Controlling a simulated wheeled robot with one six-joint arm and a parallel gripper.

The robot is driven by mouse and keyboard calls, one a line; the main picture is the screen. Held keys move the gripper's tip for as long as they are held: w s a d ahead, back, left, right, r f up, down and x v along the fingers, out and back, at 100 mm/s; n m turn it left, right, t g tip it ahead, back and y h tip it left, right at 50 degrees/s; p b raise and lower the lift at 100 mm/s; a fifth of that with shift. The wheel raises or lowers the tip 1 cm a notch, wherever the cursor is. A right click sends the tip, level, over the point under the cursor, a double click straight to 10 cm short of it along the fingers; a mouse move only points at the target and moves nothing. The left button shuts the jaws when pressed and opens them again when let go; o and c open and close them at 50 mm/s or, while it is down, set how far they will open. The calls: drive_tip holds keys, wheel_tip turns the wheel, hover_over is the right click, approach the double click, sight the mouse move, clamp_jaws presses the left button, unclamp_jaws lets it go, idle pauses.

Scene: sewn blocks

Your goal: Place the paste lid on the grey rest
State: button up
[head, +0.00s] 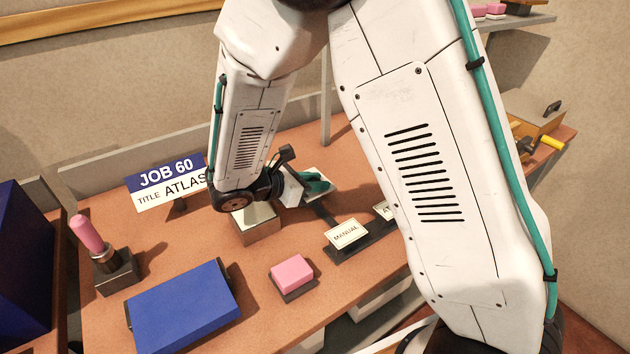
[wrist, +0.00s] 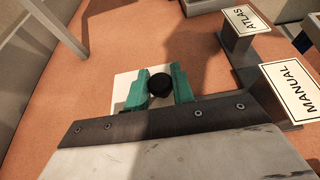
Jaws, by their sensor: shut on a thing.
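My gripper (head: 318,185) is low over the bench and its green fingers (wrist: 161,88) are shut on a round black knob (wrist: 160,85). A pale square plate (wrist: 124,88), seemingly the paste lid, shows around the knob in the wrist view, partly covered by the fingers. In the head view a pale edge of it (head: 316,172) shows behind the fingers. I cannot make out the grey rest for certain, nor tell whether the lid touches anything beneath. A square box with a light top (head: 259,230) stands left of the gripper, partly hidden by my wrist.
MANUAL (head: 346,233) and ATLAS (wrist: 247,18) cards stand on a dark rack to the right. Nearer are a pink block (head: 292,272) and a blue book (head: 183,305). A pink-handled tool (head: 87,234) and the JOB 60 sign (head: 168,182) are left.

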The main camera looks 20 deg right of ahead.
drive_tip(key=o, duration=1)
drive_tip(key=shift+f, duration=0.15)
